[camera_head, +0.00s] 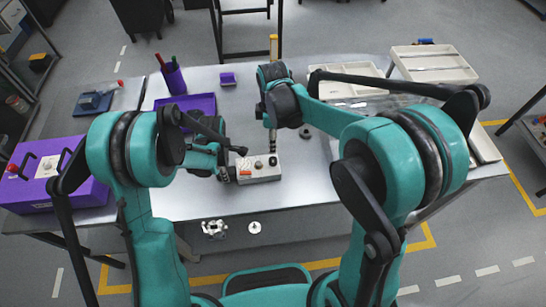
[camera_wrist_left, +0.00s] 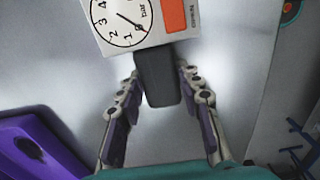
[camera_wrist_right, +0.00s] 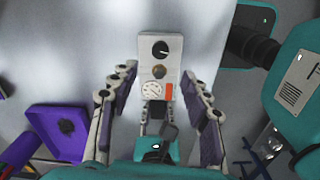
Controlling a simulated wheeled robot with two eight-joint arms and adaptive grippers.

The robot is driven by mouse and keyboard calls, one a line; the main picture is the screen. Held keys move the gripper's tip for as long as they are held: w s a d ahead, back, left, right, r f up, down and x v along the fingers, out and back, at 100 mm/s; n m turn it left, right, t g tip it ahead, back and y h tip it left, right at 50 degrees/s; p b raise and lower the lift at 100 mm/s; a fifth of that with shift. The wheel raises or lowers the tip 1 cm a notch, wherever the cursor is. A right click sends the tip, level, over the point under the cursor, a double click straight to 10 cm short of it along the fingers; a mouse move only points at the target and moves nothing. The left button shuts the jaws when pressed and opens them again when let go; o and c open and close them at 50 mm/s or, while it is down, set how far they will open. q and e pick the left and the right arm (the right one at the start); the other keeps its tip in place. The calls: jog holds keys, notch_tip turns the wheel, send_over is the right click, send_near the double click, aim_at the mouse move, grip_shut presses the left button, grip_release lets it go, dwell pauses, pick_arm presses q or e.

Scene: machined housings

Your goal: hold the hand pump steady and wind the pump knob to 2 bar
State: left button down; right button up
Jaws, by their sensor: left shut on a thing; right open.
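The hand pump (camera_head: 262,175) is a pale box lying on the metal table, with a round gauge, an orange label and a dark grip at its left end. My left gripper (camera_wrist_left: 160,74) is shut on that dark grip (camera_wrist_left: 160,88). In the right wrist view, the pump (camera_wrist_right: 144,68) shows a black round knob (camera_wrist_right: 160,50) with a pale mark and a smaller brown round part (camera_wrist_right: 158,72). My right gripper (camera_wrist_right: 158,75) is open above the pump, with nothing between its fingers.
A purple tray (camera_head: 207,101) and a pen cup (camera_head: 174,79) stand at the back left. A purple case (camera_head: 40,190) lies at far left. Pale trays (camera_head: 433,62) are at the back right. A small dark round part (camera_head: 306,132) lies right of the right gripper.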

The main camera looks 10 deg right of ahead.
aim_at(273, 160)
notch_tip(273, 160, down, 11)
jog(key=shift+r, duration=0.1)
dwell(0.3)
grip_shut()
